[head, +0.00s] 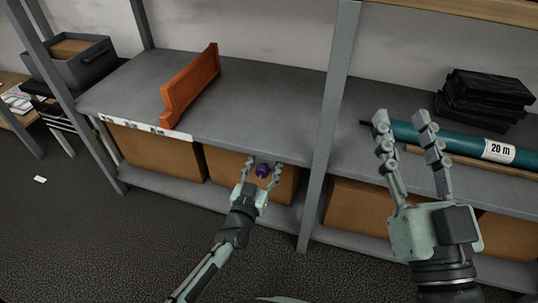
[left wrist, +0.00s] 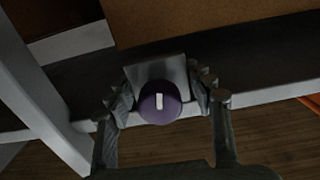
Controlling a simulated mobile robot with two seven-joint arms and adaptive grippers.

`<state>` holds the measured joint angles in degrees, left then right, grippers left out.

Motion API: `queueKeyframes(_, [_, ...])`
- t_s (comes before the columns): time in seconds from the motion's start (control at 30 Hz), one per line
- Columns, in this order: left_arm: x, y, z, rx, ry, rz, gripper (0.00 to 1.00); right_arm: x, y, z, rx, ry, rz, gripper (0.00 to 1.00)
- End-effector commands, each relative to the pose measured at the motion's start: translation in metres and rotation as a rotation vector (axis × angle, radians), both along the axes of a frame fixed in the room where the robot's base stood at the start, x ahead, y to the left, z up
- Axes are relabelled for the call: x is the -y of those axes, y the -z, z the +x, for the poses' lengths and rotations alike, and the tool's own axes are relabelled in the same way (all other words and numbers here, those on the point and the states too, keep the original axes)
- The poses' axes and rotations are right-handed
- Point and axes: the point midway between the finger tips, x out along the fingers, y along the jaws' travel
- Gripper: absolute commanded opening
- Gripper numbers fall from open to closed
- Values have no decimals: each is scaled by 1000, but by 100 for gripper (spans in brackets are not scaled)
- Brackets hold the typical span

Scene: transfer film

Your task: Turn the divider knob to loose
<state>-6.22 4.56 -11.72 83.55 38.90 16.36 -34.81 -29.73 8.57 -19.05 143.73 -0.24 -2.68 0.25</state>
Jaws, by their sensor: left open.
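The divider knob (head: 262,171) is a small purple round knob at the front edge of the left shelf. In the left wrist view the knob (left wrist: 160,102) has a white mark standing nearly upright, and a grey block (left wrist: 156,72) sits behind it. My left gripper (head: 264,167) is open, with one finger on each side of the knob; I cannot tell whether either finger touches it. An orange divider (head: 190,86) stands on the left shelf. My right gripper (head: 401,122) is open and empty in front of the right shelf. No label for loose is readable.
A teal tube (head: 455,141) labelled 20 m lies on the right shelf, with a stack of black slabs (head: 486,97) behind it. A grey post (head: 329,125) stands between the shelves. Cardboard boxes (head: 150,150) fill the level below. The left shelf top (head: 265,105) is mostly clear.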

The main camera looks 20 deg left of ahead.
Motion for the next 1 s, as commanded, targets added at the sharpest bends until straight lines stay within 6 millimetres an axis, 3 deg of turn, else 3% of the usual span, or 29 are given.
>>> queueKeyframes(0.33, [0,0,0,0,0,0,53,0,-3,-1,13,-1,8,40])
queueKeyframes(0.77, [0,0,0,0,0,0,1,0,-3,-1,12,-2,7,40])
queueKeyframes(1.0, [1,0,0,0,0,-2,0,0,-3,-1,12,-2,7,40])
